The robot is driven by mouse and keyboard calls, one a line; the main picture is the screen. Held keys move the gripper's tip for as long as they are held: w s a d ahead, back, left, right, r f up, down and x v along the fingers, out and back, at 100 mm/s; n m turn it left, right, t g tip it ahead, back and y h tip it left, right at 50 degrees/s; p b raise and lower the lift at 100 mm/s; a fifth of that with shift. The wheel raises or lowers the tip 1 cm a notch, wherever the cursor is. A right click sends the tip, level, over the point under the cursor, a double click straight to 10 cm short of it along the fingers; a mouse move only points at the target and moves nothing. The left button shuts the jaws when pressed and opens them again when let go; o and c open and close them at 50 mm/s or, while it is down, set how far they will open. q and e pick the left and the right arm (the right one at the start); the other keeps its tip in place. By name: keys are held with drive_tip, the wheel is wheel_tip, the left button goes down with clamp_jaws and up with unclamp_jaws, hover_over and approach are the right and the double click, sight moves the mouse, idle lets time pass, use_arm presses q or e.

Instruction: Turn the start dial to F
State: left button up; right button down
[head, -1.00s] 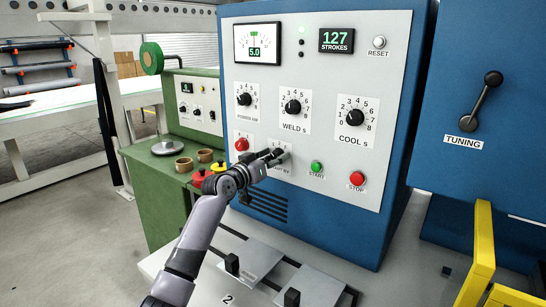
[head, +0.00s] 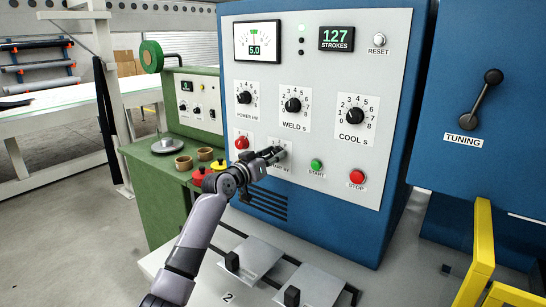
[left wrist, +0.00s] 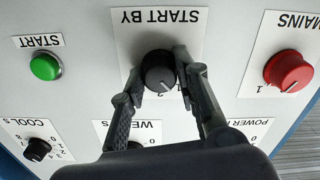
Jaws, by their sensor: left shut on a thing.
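The start dial (left wrist: 159,72) is a black round knob on a white plate lettered START BY, upside down in the left wrist view. A pale mark shows at its lower edge in that picture, near small characters partly hidden by a finger. I cannot read a letter F. My left gripper (left wrist: 158,68) is shut on the dial, one finger on each side. In the head view the left gripper (head: 272,155) reaches the lower panel and hides most of the dial. My right gripper is not in view.
The red MAINS knob (left wrist: 289,72) and green START button (left wrist: 45,67) flank the dial. The POWER (head: 244,98), WELD (head: 292,106) and COOL (head: 355,117) dials sit above. The red STOP button (head: 357,177) is at the right.

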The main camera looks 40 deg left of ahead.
use_arm(q)
drive_tip(key=shift+m+b, duration=0.85)
drive_tip(key=shift+m, duration=7.05)
drive_tip(key=o, duration=1.2)
drive_tip(key=shift+c, duration=0.2)
